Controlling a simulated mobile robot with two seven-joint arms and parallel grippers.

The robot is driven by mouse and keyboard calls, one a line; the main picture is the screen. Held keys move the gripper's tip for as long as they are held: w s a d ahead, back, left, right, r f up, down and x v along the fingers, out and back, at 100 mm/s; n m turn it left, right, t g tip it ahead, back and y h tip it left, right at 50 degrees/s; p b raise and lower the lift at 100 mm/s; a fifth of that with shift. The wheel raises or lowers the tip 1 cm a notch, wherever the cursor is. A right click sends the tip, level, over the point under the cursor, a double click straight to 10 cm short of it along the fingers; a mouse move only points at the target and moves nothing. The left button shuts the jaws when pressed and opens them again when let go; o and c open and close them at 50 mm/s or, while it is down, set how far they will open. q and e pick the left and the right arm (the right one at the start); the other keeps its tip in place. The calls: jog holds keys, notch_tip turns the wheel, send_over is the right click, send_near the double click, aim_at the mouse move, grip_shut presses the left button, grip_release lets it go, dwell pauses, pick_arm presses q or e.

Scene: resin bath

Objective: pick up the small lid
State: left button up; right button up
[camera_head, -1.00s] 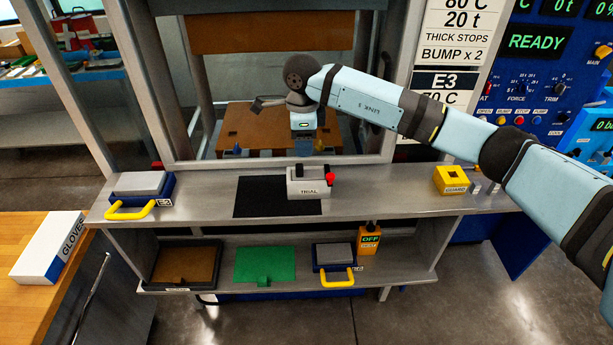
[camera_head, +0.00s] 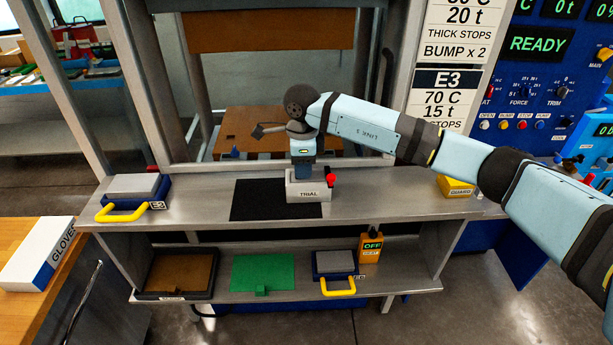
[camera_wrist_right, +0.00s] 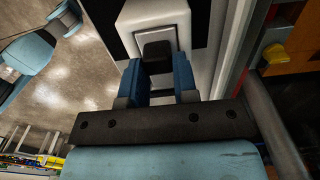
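The small lid (camera_wrist_right: 153,16) is a pale square plate with a black knob (camera_wrist_right: 157,50), on top of the white box marked TRIAL (camera_head: 308,190). In the head view my right gripper (camera_head: 304,173) points down at the box top and hides the knob. In the right wrist view the blue fingers of my right gripper (camera_wrist_right: 159,60) are apart, one on each side of the knob. I cannot tell whether they touch it. My left gripper is not in view.
The box stands at the right edge of a black mat (camera_head: 262,200) on a metal shelf, with a red knob (camera_head: 331,180) at its right. A yellow GUARD block (camera_head: 456,187) stands further right. A blue tray with a yellow handle (camera_head: 122,212) stands at the left.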

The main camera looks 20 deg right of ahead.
jog(key=shift+a, duration=0.1)
jog(key=shift+c, duration=0.2)
dwell(0.4)
jog(key=shift+r, duration=0.2)
jog(key=shift+r+p, duration=1.1)
jog(key=shift+r, duration=2.75)
